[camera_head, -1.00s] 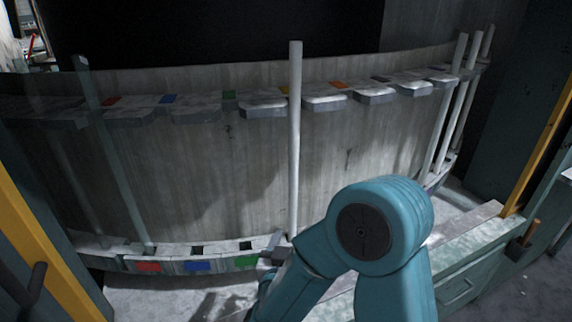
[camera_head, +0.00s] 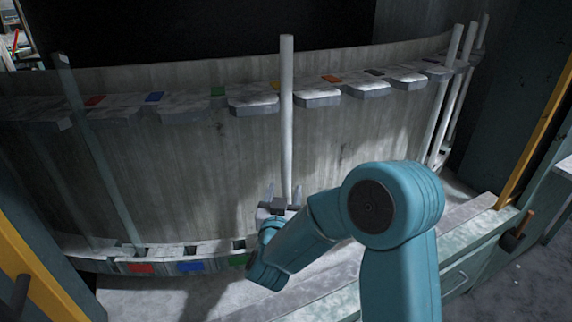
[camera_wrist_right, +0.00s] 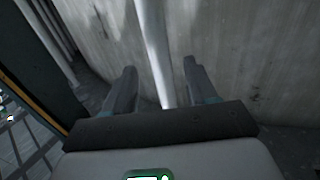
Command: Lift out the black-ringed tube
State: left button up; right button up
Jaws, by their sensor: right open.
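A pale upright tube (camera_head: 287,110) stands in the middle of the curved rack; its lower end is hidden behind my right gripper. No black ring can be made out on it. My right gripper (camera_head: 279,204) is at the tube's lower part, with its jaws open. In the right wrist view the tube (camera_wrist_right: 153,45) appears between the two spread fingers (camera_wrist_right: 160,75); I cannot tell whether either touches it. More pale tubes (camera_head: 444,100) stand at the rack's right end, and a clear glass tube (camera_head: 95,150) leans at the left. My left gripper is not in view.
The curved grey rack wall (camera_head: 370,135) has an upper row of notched ledges (camera_head: 317,98) with coloured marks, and a lower rail (camera_head: 110,262) with red, blue and green marks. Yellow-edged posts (camera_head: 535,130) flank it. A wooden-handled tool (camera_head: 518,230) is at the right.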

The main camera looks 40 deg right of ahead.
aim_at(287, 179)
jog(key=p+x, duration=0.1)
jog(key=x, duration=0.5)
jog(key=shift+w+d+f, duration=0.1)
jog(key=shift+f, duration=0.05)
grip_shut()
